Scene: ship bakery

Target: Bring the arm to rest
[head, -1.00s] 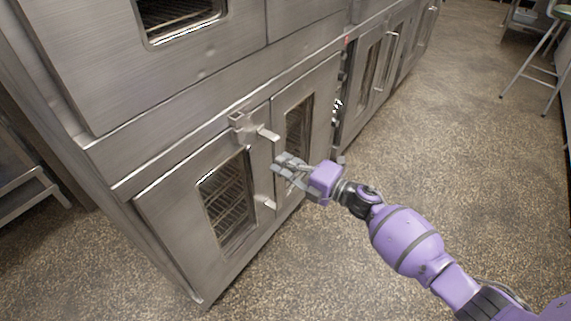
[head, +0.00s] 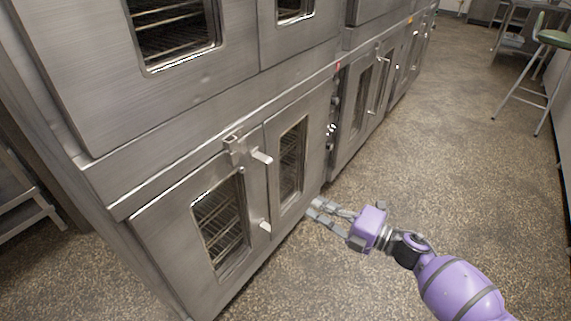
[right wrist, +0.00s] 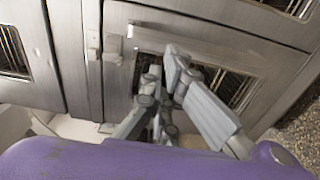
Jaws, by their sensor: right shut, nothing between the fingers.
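My right arm comes in from the lower right of the head view, with a purple wrist and forearm. Its gripper (head: 318,211) is in front of the lower oven doors, low and to the right of the door handle. It is shut and empty. The gripper also shows in the right wrist view (right wrist: 172,62), its grey fingers pointing toward the oven front. In the head view I cannot tell whether the fingertips touch the door. My left gripper is not in either view.
The steel oven has a lower left door (head: 160,234) and a lower right door (head: 312,120), both closed, with a handle (head: 262,156) between them. More oven units stand to the right. A stool (head: 554,38) is at the upper right. The speckled floor (head: 450,180) is clear.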

